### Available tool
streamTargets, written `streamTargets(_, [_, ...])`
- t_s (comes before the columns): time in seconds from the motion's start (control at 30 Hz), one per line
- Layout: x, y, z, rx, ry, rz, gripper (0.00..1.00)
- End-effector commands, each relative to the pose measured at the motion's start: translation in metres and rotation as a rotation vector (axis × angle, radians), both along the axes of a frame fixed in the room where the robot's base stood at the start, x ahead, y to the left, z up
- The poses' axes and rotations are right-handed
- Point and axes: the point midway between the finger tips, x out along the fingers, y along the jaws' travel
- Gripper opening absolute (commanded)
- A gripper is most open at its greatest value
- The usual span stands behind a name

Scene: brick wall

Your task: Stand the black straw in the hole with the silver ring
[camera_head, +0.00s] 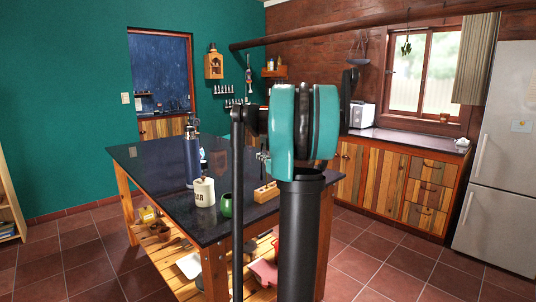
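A small wooden block (265,192) lies on the dark top of the island table (165,165), partly close to my arm in the picture. Small marks show on it, but I cannot make out a hole with a silver ring. I cannot pick out the black straw. My teal and black arm stands large in the middle of the picture and hides part of the table's right side. I cannot make out my gripper's fingers.
On the table stand a dark blue bottle (192,160), a white lettered jar (205,192) and a green cup (226,205). A lower slatted shelf (165,250) holds several things. Wooden cabinets (390,185) and a fridge (503,160) stand at the right. Tiled floor is clear left of the table.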

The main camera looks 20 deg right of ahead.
Motion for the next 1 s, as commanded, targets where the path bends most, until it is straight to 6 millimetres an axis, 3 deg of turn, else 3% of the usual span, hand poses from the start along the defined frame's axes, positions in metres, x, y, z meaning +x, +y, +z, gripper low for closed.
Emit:
streamTargets(0.5, [0.000,0.000,-0.034,0.000,0.000,-0.002,0.00])
streamTargets(1.0, [0.000,-0.001,-0.039,0.000,0.000,-0.002,0.00])
